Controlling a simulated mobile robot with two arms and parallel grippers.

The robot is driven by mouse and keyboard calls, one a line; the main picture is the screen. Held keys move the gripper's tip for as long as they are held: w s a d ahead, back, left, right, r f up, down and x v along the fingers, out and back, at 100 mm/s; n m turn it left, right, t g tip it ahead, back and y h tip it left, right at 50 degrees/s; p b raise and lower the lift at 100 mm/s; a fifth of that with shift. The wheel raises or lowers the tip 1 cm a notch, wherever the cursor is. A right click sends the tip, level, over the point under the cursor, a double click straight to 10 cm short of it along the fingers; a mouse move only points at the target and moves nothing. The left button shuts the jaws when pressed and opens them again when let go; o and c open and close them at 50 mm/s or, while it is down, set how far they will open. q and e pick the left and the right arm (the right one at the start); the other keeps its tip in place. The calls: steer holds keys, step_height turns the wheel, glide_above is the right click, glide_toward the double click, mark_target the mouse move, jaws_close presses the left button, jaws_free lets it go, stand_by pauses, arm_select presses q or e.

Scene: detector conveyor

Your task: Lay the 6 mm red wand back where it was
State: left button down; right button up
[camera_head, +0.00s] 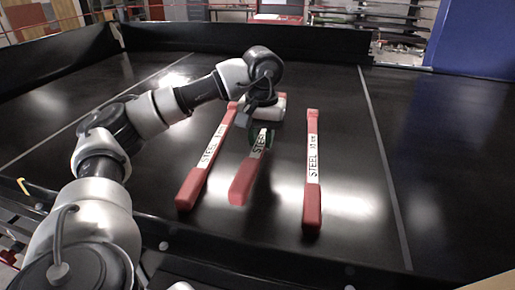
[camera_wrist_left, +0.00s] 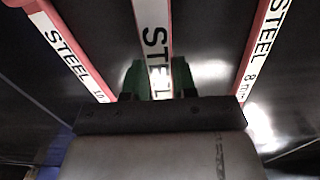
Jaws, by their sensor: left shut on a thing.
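A red wand with a white STEEL label (camera_head: 242,183) is held in my left gripper (camera_head: 261,139), between its green fingertips. In the left wrist view this wand (camera_wrist_left: 153,40) runs lengthwise between the green fingers (camera_wrist_left: 159,80); the gripper covers the size on its label. It looks larger than its neighbours there and appears raised above the black belt; the gap under it is hard to judge. The 8 mm wand (camera_wrist_left: 262,48) lies to its left in the head view (camera_head: 190,188). The 10 mm wand (camera_head: 312,200) lies to its right. My right gripper is out of view.
The black belt (camera_head: 345,242) has grey lines across it and a raised black wall at the back. The held wand is between the two lying wands, with bare belt on each side.

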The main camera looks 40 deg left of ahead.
arm_select(q)
steer(key=shift+s+a+f, duration=0.15)
steer(key=shift+a+f, duration=0.25)
steer(key=shift+a, duration=0.05)
step_height(320, 180, down, 3)
steer(key=shift+d+f+p, duration=0.1)
steer(key=shift+p, duration=0.8)
steer(key=shift+f, duration=0.3)
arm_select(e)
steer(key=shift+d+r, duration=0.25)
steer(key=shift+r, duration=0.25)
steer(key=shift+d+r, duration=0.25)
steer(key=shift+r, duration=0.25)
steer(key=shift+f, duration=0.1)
arm_select(q)
steer(key=c, duration=1.3)
jaws_free()
steer(key=shift+f, duration=0.15)
steer(key=shift+c, duration=0.2)
steer(key=o, duration=0.5)
steer(key=shift+c, duration=0.2)
